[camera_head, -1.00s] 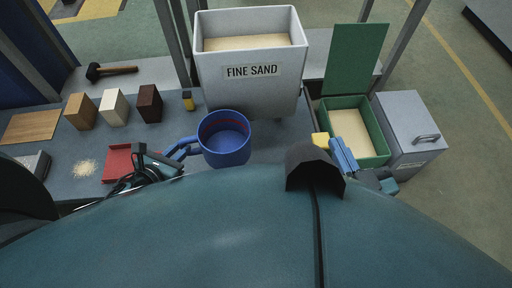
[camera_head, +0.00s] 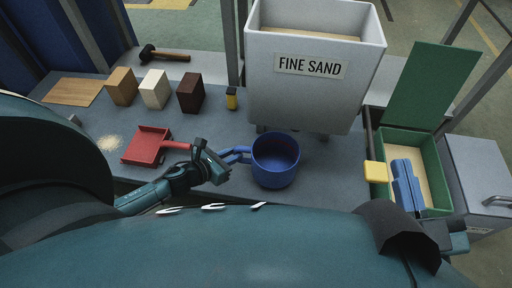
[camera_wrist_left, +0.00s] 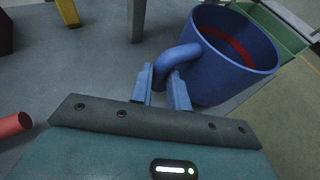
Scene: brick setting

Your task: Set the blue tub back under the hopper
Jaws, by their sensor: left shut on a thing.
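The blue tub (camera_head: 275,172) is upright just in front of the white hopper labelled FINE SAND (camera_head: 312,95); a red band shows inside it. My left gripper (camera_head: 232,157) is shut on the tub's side handle, left of the tub. In the left wrist view, the fingers (camera_wrist_left: 162,88) close around the lower handle, and the tub (camera_wrist_left: 222,60) is at the right. I cannot tell whether its base touches the bench. The hopper's short legs show behind it.
On the bench (camera_head: 215,125) are a red dustpan (camera_head: 147,146), several blocks, a hammer (camera_head: 165,54) and a small yellow-black item (camera_head: 231,98).

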